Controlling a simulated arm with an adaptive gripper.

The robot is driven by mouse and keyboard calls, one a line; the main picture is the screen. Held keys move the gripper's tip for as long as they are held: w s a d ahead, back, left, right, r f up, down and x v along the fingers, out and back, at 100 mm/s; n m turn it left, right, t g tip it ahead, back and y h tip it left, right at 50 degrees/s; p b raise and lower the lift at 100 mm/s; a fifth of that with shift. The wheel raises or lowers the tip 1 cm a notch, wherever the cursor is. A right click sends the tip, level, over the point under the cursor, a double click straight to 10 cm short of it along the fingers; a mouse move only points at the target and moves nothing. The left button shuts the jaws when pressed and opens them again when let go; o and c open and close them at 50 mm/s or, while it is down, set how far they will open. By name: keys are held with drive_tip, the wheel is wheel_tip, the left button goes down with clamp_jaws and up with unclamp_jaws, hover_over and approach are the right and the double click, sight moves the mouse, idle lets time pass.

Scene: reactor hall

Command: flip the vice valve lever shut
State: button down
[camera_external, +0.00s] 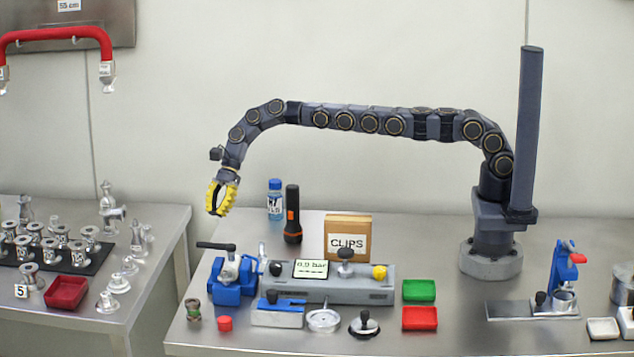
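The blue vice (232,287) stands at the left end of the main bench. It holds a small silver valve (230,268) upright. The valve's black lever (215,246) sits on top and points left, about level. My gripper (216,213), with yellow fingers, hangs above and slightly left of the valve, apart from it and pointing down. Its fingers look spread with a gap between them, and nothing shows in it. How the valve sits between the jaws is too small to tell.
A grey console (345,288) with a gauge display stands right of the vice. Behind are a blue-capped bottle (275,200), a black torch (293,215) and a CLIPS box (348,238). A red cap (225,323) and a small greenish-brown fitting (193,309) stand in front. Air around my gripper is clear.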

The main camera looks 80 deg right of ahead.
drive_tip(key=w+v, duration=0.1)
drive_tip(key=v, duration=0.5)
drive_tip(key=shift+d, duration=0.1)
